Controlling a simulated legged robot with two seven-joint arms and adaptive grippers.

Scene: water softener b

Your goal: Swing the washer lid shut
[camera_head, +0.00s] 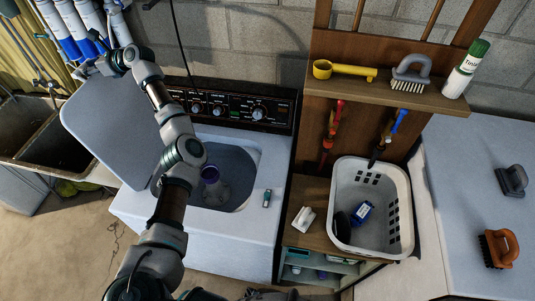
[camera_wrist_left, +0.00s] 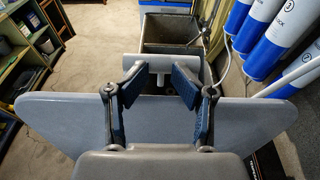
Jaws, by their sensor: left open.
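The white washer (camera_head: 235,225) has its lid (camera_head: 105,135) swung open to the left, leaving the round tub opening showing. My left arm crosses in front of the washer, and my left gripper (camera_head: 98,44) is beyond the lid's back edge, near the pipes. In the left wrist view the open gripper (camera_wrist_left: 159,80) reaches over the grey lid (camera_wrist_left: 70,115). A grey T-shaped piece shows between the fingers; contact cannot be told. Dark parts at the head view's bottom edge may be my right gripper.
A double sink (camera_head: 62,145) stands left of the washer. Blue-white cylinders (camera_head: 72,25) hang behind the lid.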

